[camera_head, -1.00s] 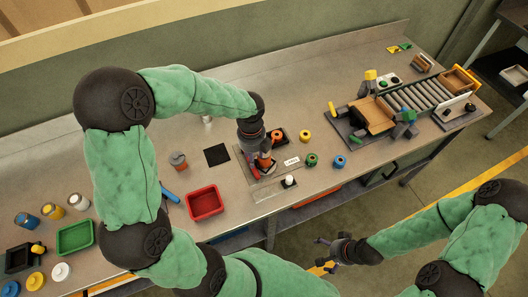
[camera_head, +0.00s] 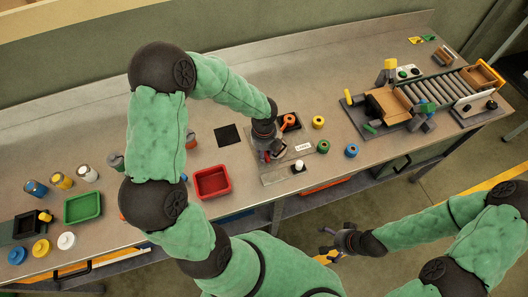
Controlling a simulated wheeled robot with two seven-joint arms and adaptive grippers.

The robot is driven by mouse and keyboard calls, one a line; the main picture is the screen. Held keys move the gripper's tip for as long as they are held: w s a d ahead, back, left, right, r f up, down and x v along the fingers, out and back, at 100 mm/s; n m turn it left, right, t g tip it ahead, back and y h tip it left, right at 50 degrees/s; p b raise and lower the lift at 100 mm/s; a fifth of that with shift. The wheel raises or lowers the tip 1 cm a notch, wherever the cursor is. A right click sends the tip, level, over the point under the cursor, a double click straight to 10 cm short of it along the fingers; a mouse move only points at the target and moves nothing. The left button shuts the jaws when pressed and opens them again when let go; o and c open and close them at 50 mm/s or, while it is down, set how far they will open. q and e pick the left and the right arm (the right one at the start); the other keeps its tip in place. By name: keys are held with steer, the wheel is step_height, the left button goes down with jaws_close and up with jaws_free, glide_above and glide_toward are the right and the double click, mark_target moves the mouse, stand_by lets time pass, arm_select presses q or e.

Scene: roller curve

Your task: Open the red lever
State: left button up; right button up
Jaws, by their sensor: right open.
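An orange-red part (camera_head: 289,121), which looks like the red lever, shows on a dark block (camera_head: 293,127) just beyond and right of my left gripper. My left gripper (camera_head: 268,156) points down over the grey plate (camera_head: 272,177) at the front of the bench. Its fingers are small and partly hidden, so I cannot tell their opening or whether they touch anything. A small red patch shows beside the fingers. My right gripper (camera_head: 333,254) is open, in front of the bench and away from the plate.
A white-topped button (camera_head: 298,167) and a white label (camera_head: 303,147) are on the plate's right side. A red tray (camera_head: 212,183) is left. A roller conveyor (camera_head: 437,91) stands farther right.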

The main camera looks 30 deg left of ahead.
arm_select(q)
jaws_close()
steer(key=shift+s+a+r+m+p, duration=0.1)
steer(key=shift+s+a+m+p, duration=0.35)
steer(key=shift+p, duration=0.45)
steer(key=s+a+m+p, duration=0.1)
steer(key=p, duration=0.1)
steer(key=s+a+m+p, duration=0.1)
steer(key=a+m+p, duration=0.1)
steer(key=p, duration=0.1)
steer(key=shift+r+m, duration=0.1)
steer(key=shift+m, duration=0.15)
steer(key=shift+s+a+m+p, duration=0.3)
steer(key=shift+a+m+p, duration=0.55)
steer(key=shift+p, duration=0.2)
steer(key=shift+a+f+m+p, duration=0.2)
steer(key=shift+a+m+p, duration=0.2)
steer(key=shift+m+p, duration=0.05)
